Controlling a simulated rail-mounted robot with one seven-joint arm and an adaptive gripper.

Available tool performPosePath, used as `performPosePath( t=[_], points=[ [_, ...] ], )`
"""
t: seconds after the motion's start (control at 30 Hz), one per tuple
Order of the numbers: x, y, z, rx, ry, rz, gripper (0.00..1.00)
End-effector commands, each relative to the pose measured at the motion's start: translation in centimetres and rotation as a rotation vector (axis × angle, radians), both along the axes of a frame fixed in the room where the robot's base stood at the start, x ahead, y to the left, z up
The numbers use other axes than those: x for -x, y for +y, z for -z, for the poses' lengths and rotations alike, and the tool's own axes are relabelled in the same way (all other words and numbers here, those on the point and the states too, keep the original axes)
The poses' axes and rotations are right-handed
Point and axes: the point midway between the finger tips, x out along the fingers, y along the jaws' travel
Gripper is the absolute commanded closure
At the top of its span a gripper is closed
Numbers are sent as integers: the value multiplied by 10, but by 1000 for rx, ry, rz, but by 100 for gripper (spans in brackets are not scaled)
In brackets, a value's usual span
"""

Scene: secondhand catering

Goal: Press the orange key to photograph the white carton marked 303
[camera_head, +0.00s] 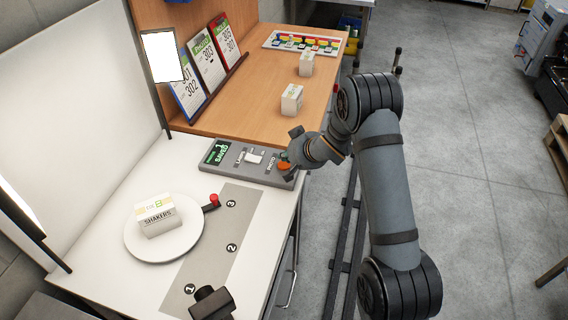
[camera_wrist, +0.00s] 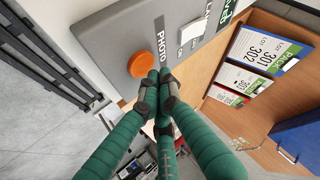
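A white carton (camera_head: 158,215) with green and yellow print and the word SHAKERS stands on a round white turntable (camera_head: 135,245); I cannot read a 303 on it. The orange key (camera_head: 284,166) is at the right end of a grey control panel (camera_head: 207,164). In the wrist view the orange key (camera_wrist: 148,65) is a round button beside the word PHOTO. My gripper (camera_head: 285,160) is over that end of the panel. In the wrist view its green fingers (camera_wrist: 160,85) are drawn together, empty, tips beside the key. I cannot tell whether they touch it.
A lever with a red knob (camera_head: 213,200) stands beside the turntable. A grey strip (camera_head: 210,250) carries marks 1, 2 and 3; a black device (camera_head: 212,303) sits at its near end. Two white cartons (camera_head: 291,99) (camera_head: 306,63) and lot cards (camera_head: 206,58) occupy the wooden counter.

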Motion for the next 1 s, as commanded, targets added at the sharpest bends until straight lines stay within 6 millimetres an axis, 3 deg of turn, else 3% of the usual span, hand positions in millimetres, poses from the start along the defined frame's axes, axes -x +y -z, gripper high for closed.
performPosePath(
  t=[0.53,1.0],
  points=[
    [0,0,-49,1,0,-1,100],
    [0,0,-50,0,0,0,100]
  ],
)
